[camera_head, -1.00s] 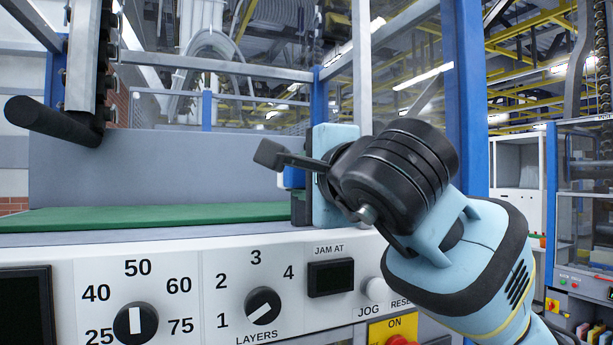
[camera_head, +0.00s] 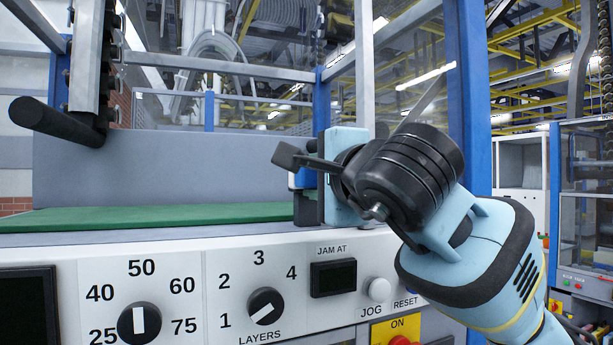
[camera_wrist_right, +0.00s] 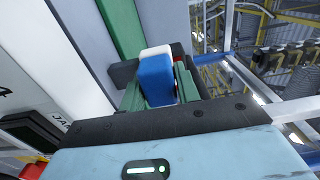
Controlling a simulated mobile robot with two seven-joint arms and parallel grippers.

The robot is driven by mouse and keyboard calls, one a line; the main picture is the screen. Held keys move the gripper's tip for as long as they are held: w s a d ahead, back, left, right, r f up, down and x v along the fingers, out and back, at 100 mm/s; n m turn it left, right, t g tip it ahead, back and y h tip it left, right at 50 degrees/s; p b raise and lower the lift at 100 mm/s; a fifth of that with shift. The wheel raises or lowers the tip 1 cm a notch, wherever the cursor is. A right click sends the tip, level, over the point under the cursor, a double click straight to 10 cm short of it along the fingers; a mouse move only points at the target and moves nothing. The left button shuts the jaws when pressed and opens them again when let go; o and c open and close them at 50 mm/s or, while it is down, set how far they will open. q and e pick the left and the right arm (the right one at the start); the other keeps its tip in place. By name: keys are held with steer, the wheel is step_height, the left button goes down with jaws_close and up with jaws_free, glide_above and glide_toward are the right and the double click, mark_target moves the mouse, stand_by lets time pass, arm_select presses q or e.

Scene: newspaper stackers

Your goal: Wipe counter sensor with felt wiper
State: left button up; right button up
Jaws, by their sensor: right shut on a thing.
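My right gripper (camera_head: 306,190) is in front of the machine, above the right part of its control panel. It is shut on a small blue block with a white end, which looks like the felt wiper (camera_wrist_right: 157,80). In the right wrist view the block stands out between the fingers, over the machine's edge. In the head view only a sliver of the wiper (camera_head: 303,178) shows beside the dark fingers. I cannot make out the counter sensor for sure in either view. My left gripper is not in view.
The white control panel (camera_head: 210,262) has two black dials, a small display and buttons. A green belt (camera_head: 160,216) lies behind it, before a grey plate (camera_head: 170,168). A black rod (camera_head: 55,122) juts out at upper left. A blue post (camera_head: 466,90) stands behind my arm.

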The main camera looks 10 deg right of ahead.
steer(key=shift+w+d, duration=0.1)
steer(key=shift+d, duration=0.9)
steer(key=shift+d, duration=0.1)
steer(key=shift+w+d, duration=0.25)
steer(key=shift+d, duration=0.55)
steer(key=shift+w+d, duration=0.2)
steer(key=shift+d, duration=0.6)
steer(key=shift+a, duration=0.1)
steer(key=shift+s+a, duration=0.15)
steer(key=shift+a, duration=0.7)
steer(key=shift+s+a, duration=0.1)
steer(key=shift+a, duration=0.7)
steer(key=shift+a, duration=0.1)
steer(key=shift+s+a, duration=0.2)
steer(key=shift+a, duration=0.65)
steer(key=shift+s+a, duration=0.2)
steer(key=shift+a, duration=0.6)
